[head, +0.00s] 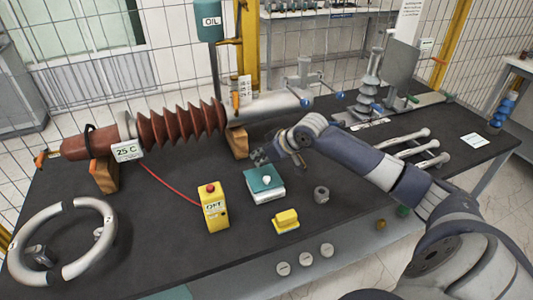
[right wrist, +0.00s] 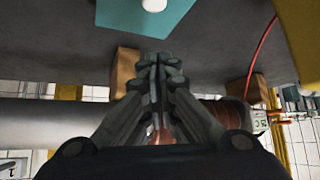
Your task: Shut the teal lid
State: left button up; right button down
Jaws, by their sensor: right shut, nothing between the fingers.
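The teal lid (head: 258,174) lies flat, as far as I can tell, on top of a small pale box (head: 266,198) near the middle of the table, with a white knob (head: 267,181) on it. In the right wrist view the teal lid (right wrist: 128,14) and its knob are at the top edge. My right gripper (head: 259,157) is just behind the box, seemingly apart from the lid. In the right wrist view its fingers (right wrist: 158,64) are together and empty. My left gripper is not in view.
A ribbed brown bushing (head: 180,122) rests on wooden blocks (head: 104,176) behind. A yellow button box (head: 214,207) stands left of the teal-lidded box. A yellow block (head: 286,220) and a grey nut-like part (head: 321,194) lie in front. A grey split ring (head: 104,245) is at left.

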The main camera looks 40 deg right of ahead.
aim_at(262, 181)
jog(key=p+x, duration=0.1)
jog(key=x, duration=0.3)
jog(key=shift+w+f, duration=0.15)
jog(key=shift+f, duration=0.05)
jog(key=s, duration=0.1)
jog(key=s+p, duration=0.1)
jog(key=s, duration=0.1)
jog(key=shift+d+f, duration=0.2)
jog(key=shift+d, duration=0.15)
jog(key=shift+s+f, duration=0.15)
jog(key=shift+s, duration=0.35)
jog(key=shift+p, duration=0.3)
